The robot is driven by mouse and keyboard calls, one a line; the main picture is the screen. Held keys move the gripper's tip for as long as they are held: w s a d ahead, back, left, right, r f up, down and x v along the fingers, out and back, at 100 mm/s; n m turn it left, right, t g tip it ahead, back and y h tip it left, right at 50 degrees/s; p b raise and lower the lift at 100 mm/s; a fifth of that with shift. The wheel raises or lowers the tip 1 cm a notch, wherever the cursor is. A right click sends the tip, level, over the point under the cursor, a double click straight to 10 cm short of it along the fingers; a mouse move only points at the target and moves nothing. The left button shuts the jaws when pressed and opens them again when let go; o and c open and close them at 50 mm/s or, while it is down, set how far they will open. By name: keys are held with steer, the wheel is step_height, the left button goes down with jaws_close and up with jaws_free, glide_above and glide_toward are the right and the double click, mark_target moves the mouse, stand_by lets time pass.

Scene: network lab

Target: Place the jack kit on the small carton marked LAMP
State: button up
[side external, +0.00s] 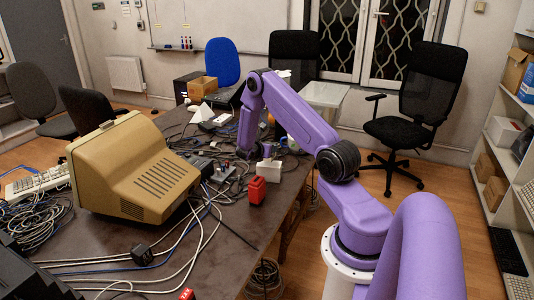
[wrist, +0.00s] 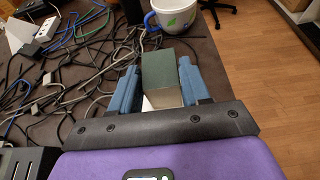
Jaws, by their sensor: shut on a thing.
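My gripper (wrist: 160,92) is shut on a small box with a dark green face and a pale end, which I take to be the jack kit (wrist: 161,68). The blue fingers press its two sides in the wrist view. In the side view my gripper (side external: 258,156) is low over the right part of the table, and the fingers are hard to make out. A small pale box (side external: 269,171) shows just below it; I cannot tell whether this is the held box or one beneath. No LAMP marking is legible in either view.
A red block (side external: 257,190) stands on the table (side external: 222,262) just in front of the pale box. A mug (wrist: 175,14) stands beyond the held box. Tangled cables (wrist: 60,85) lie to the left, and a large beige monitor (side external: 130,170) stands further left.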

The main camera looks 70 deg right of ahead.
steer(key=shift+f, duration=1)
steer(key=shift+f, duration=0.15)
steer(key=o, duration=1.1)
